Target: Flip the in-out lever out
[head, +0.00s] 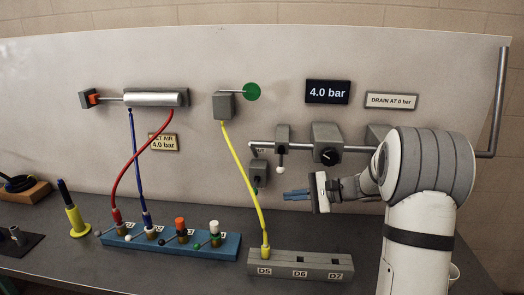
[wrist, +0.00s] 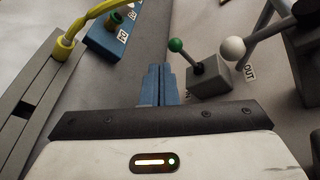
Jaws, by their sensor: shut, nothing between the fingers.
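The in-out lever is a short rod with a green knob (wrist: 176,45) on a small grey box (wrist: 210,80), right of my fingertips in the wrist view. An OUT label (wrist: 250,72) is on the panel beside the box. In the head view the grey box (head: 258,172) is on the panel, with the lever pointing down, away from the OUT side. My gripper (head: 287,195) is shut and empty, to the right of and slightly below the lever, apart from it. Its blue fingers also show in the wrist view (wrist: 160,72).
A white-knobbed lever (head: 281,170) hangs from the pipe valve just above right. A black-dial regulator (head: 327,145) is further right. The yellow hose (head: 245,180) runs down left of the lever to the grey port block (head: 300,264). The blue port block (head: 170,242) stands further left.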

